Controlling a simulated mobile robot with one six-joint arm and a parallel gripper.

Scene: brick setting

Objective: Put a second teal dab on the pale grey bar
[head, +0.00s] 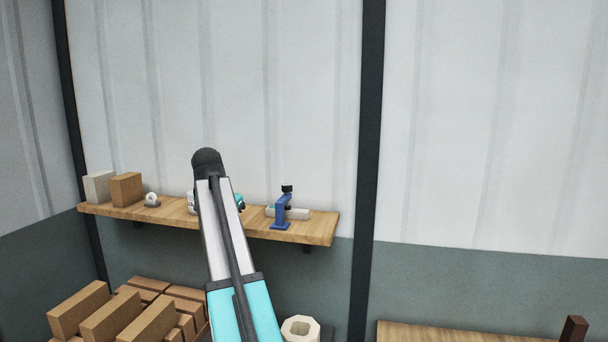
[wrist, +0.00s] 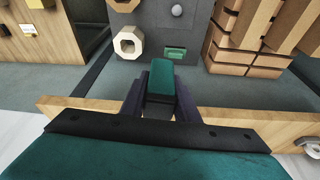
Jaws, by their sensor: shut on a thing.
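My gripper (wrist: 160,103) shows in the wrist view with its dark fingers on either side of a dark teal block-like thing (wrist: 162,76); it is shut on it. In the head view my arm hides most of the gripper near the shelf. The pale grey bar (head: 297,214) lies on the wall shelf at the right, beside and partly behind a blue clamp-like stand (head: 281,212) with a dark top. A pale teal patch shows at the bar's left end, too small to be sure of. The bar cannot be made out in the wrist view.
The wooden shelf (head: 322,229) also shows below the fingers in the wrist view (wrist: 70,112). On it stand a pale block (head: 99,187), a brown block (head: 127,189) and a small white roll (head: 152,199). Below are stacked bricks (head: 112,318) and a pale octagonal block (head: 300,329).

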